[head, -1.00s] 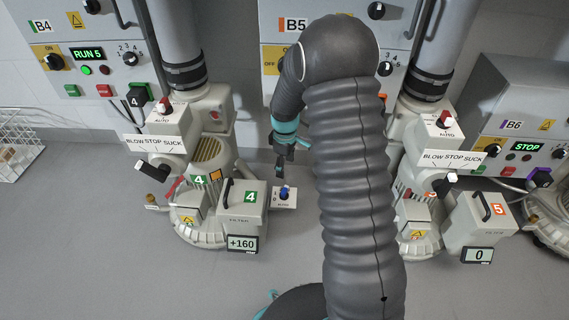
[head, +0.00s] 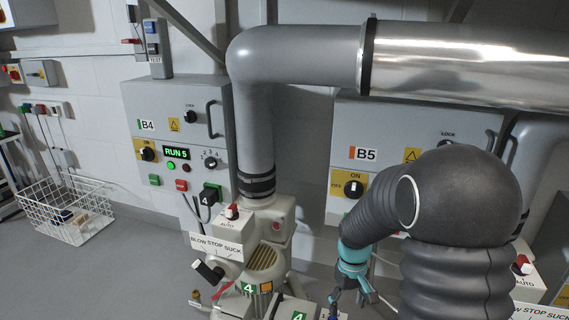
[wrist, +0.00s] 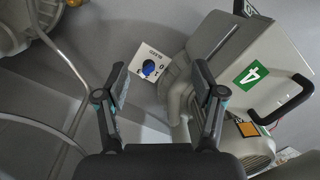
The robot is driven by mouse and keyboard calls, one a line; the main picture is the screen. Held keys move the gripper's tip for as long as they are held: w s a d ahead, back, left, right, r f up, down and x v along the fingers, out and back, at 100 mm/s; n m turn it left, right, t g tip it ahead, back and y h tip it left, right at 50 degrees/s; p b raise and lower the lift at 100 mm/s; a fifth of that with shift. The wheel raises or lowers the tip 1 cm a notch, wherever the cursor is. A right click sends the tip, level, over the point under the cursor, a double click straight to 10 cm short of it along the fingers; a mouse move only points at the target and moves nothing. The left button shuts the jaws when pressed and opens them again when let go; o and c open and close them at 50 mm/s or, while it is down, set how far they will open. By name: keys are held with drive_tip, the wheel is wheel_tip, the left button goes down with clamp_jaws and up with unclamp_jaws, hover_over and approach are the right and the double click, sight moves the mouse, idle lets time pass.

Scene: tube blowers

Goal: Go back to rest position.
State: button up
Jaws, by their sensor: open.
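My gripper (wrist: 159,105) is open in the wrist view, its two dark fingers apart with nothing between them. Beyond the fingertips, on the floor side, is a small white plate with a blue knob (wrist: 149,68). The grey filter box marked 4 (wrist: 222,50) is to the right of the fingers. In the head view my gripper (head: 350,298) hangs low at the right of blower 4 (head: 262,262), below my sleeved arm. The fingers are small there and partly cut by the picture's bottom edge.
Control box B4 (head: 177,118) shows RUN 5 in green. Control box B5 (head: 400,140) is partly hidden behind my arm. A large duct (head: 450,62) crosses above. A white wire basket (head: 65,212) stands on the floor at left, with open floor (head: 130,265) beside it.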

drive_tip(key=s+r+m+t+p, duration=0.1)
drive_tip(key=s+r+t+p, duration=0.1)
drive_tip(key=s+r, duration=0.4)
drive_tip(key=s+r+m+t+p, duration=0.1)
drive_tip(key=s+r+t+p, duration=0.1)
drive_tip(key=s+r, duration=0.5)
drive_tip(key=s+r+m+t+p, duration=0.1)
drive_tip(key=s+r, duration=0.6)
drive_tip(key=r, duration=0.9)
drive_tip(key=shift+a+m+t+p, duration=0.2)
drive_tip(key=shift+m+t+p, duration=0.1)
drive_tip(key=shift+t+p, duration=0.7)
drive_tip(key=shift+s, duration=0.1)
idle(0.8)
